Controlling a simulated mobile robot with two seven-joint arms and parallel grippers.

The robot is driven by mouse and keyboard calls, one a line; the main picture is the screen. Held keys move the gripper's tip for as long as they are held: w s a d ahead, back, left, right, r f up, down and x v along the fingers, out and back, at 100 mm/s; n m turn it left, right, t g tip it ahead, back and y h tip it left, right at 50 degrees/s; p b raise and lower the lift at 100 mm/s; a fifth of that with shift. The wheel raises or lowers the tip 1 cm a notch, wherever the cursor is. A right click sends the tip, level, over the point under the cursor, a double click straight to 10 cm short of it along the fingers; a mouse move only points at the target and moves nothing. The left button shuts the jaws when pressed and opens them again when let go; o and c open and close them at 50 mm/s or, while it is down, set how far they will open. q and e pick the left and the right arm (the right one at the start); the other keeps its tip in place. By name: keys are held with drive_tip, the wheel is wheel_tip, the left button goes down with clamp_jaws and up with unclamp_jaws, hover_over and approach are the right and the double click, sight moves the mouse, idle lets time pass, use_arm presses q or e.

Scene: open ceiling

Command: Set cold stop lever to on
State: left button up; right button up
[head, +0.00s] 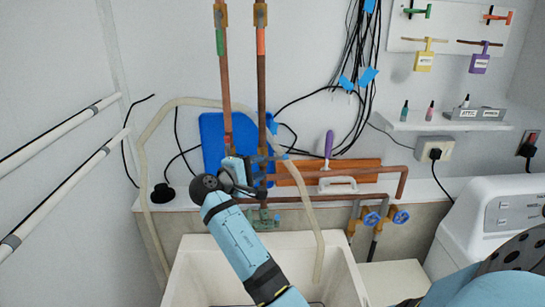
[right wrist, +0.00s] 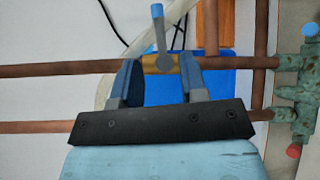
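The cold stop lever (right wrist: 158,28) has a blue handle and a grey hub. It sits on a brass valve (right wrist: 157,64) on the right-hand copper pipe. In the right wrist view its handle points up, across the pipe; in the head view the blue handle (head: 279,157) sticks out to the right. My right gripper (right wrist: 160,70) is open, with its two blue fingers apart on either side of the brass valve. In the head view my right gripper (head: 247,172) covers most of the valve. I cannot tell whether the fingers touch it. My left gripper is not in view.
A second copper pipe (head: 225,75) runs alongside on the left. A green tap fitting (head: 263,219) with red and blue knobs is below. A blue board (head: 211,127) stands behind the pipes. A white sink (head: 335,275) is below, and a pale hose (head: 150,140) loops around.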

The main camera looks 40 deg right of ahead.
sight(274, 159)
drive_tip(key=d, duration=0.4)
drive_tip(key=d+p, duration=0.1)
drive_tip(key=d, duration=0.1)
drive_tip(key=shift+w+d+f, duration=0.25)
drive_tip(key=shift+w, duration=0.1)
clamp_jaws()
